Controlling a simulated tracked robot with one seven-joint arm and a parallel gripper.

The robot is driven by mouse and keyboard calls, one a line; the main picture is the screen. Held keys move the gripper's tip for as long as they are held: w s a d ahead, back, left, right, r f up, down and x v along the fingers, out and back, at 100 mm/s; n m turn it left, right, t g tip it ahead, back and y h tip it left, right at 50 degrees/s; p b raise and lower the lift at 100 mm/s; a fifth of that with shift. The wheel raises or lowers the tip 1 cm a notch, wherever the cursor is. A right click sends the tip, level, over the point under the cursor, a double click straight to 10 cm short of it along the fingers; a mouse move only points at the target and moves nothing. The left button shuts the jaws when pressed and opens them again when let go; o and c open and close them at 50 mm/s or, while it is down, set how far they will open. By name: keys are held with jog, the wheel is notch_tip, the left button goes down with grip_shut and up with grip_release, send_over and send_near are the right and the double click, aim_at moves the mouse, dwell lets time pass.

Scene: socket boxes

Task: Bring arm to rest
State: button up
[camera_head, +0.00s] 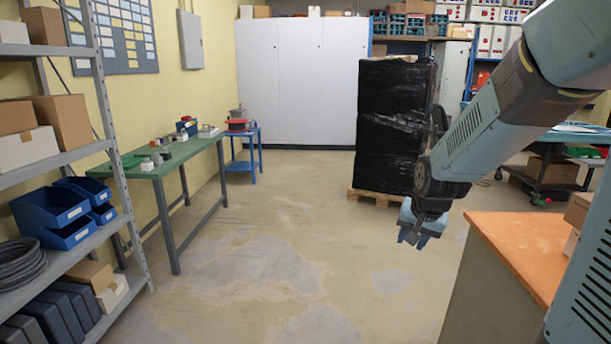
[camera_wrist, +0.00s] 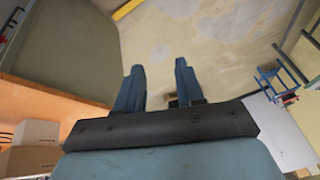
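My gripper (camera_head: 420,232) hangs in the air at the end of my arm, left of the orange-topped workbench and in front of the black wrapped pallet stack. In the wrist view my gripper (camera_wrist: 158,82) shows its two blue fingers spread apart, with bare floor between them. It is open and holds nothing. My arm comes in from the right edge of the head view, bent, and is clear of every surface.
The workbench (camera_head: 525,243) with boxes (camera_head: 578,212) stands at the right. The wrapped stack (camera_head: 392,125) rests on a wooden pallet behind my gripper. A green table (camera_head: 160,166) and a shelf (camera_head: 75,258) are on the left. The middle floor (camera_head: 290,240) is free.

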jog(key=s+a+r+n, duration=0.1)
jog(key=s+r+n, duration=0.1)
jog(key=s+r, duration=0.4)
jog(key=s+r+n, duration=0.3)
jog(key=s+r, duration=0.4)
jog(key=s, duration=0.7)
jog(key=shift+a+t, duration=0.3)
jog(key=shift+a, duration=0.05)
